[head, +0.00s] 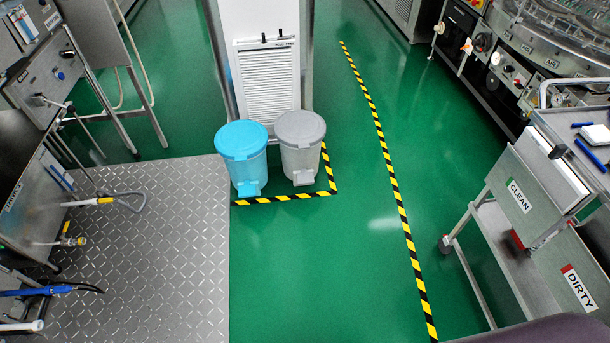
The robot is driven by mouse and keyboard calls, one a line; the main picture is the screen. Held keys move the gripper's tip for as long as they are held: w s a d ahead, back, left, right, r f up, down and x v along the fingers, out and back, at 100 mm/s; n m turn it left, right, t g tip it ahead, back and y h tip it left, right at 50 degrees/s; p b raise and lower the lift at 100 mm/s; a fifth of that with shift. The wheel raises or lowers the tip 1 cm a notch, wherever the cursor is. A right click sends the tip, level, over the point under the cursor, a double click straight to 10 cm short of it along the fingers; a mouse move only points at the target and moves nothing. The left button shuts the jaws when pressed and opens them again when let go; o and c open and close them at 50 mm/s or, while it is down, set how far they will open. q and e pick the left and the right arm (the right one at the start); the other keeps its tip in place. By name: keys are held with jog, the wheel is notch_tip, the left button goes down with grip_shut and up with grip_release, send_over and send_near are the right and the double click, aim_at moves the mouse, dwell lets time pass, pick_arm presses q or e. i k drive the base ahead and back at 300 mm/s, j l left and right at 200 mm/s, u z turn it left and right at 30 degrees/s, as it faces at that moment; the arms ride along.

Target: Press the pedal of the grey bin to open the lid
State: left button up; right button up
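The grey bin (301,158) stands on the green floor near the middle of the head view, in front of a white column. Its round grey lid (300,127) is closed. Its pedal (303,178) sticks out low at the front, facing me, with nothing on it. A blue bin (244,169) stands close at its left, also with its lid closed and its own light-blue pedal (248,188). Neither of my grippers is in view.
Yellow-black floor tape (285,198) borders the bins' front and right. A metal diamond-plate platform (160,260) lies at left, beside steel machines. A cart labelled CLEAN and DIRTY (530,270) stands at right. Green floor (310,265) before the bins is clear.

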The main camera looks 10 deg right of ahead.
aim_at(305, 178)
jog(key=i+z, duration=0.15)
jog(key=i, duration=0.35)
jog(key=i+j+z, duration=0.15)
jog(key=i, duration=0.35)
jog(key=i+j+z, duration=0.15)
jog(key=i, duration=0.35)
jog(key=i+j+z, duration=0.15)
jog(key=i+j, duration=0.15)
jog(key=i, duration=0.15)
